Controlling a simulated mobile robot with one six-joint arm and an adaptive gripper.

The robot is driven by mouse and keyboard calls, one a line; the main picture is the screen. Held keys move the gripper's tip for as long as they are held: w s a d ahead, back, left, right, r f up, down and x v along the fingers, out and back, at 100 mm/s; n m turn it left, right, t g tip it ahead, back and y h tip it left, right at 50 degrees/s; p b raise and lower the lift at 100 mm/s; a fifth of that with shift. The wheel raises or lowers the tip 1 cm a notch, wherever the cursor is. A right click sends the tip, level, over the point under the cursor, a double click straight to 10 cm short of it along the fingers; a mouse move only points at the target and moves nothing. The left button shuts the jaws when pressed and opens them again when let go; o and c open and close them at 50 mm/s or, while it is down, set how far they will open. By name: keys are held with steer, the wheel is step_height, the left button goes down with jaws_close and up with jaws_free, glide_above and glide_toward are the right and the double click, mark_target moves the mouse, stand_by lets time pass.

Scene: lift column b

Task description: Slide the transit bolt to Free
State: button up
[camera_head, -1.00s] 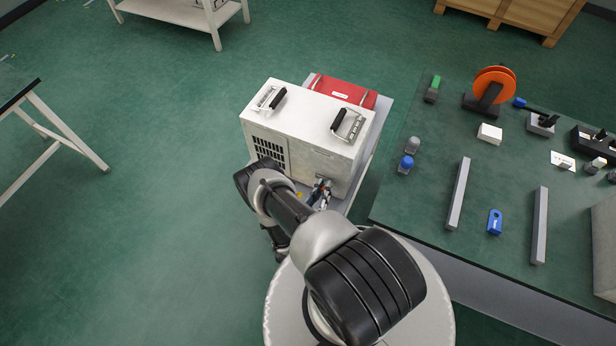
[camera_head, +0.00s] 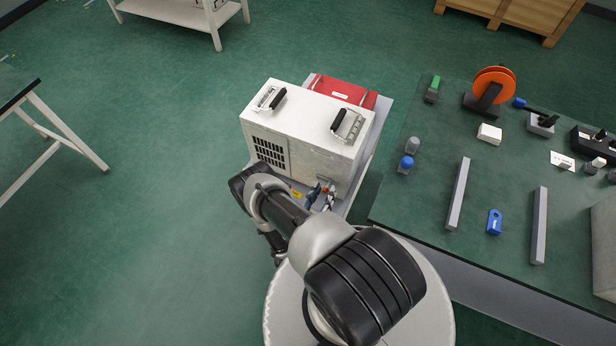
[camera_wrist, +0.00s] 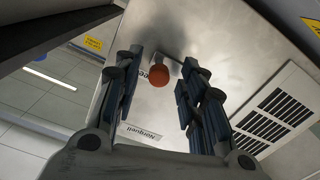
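The transit bolt shows as a round orange-red knob (camera_wrist: 158,75) on a small bracket on the pale face of the white cabinet (camera_wrist: 215,50). Lettering ending in "ee" is partly hidden behind the knob. In the head view the knob (camera_head: 327,188) is a tiny red spot low on the cabinet's (camera_head: 305,125) near side. My gripper (camera_wrist: 160,62) is open, with one finger on each side of the knob in the wrist view. Gaps show between the knob and both fingers, and nothing is held. How far the fingertips are from the panel is hard to tell.
The cabinet stands on a light platform (camera_head: 372,165) with a red case (camera_head: 343,91) behind it. A green-topped bench (camera_head: 400,205) with several small parts is at the right. A vent grille (camera_wrist: 272,115) is beside the knob. Open floor lies at the left.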

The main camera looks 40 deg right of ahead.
steer(key=shift+v, duration=2.8)
steer(key=shift+w, duration=0.1)
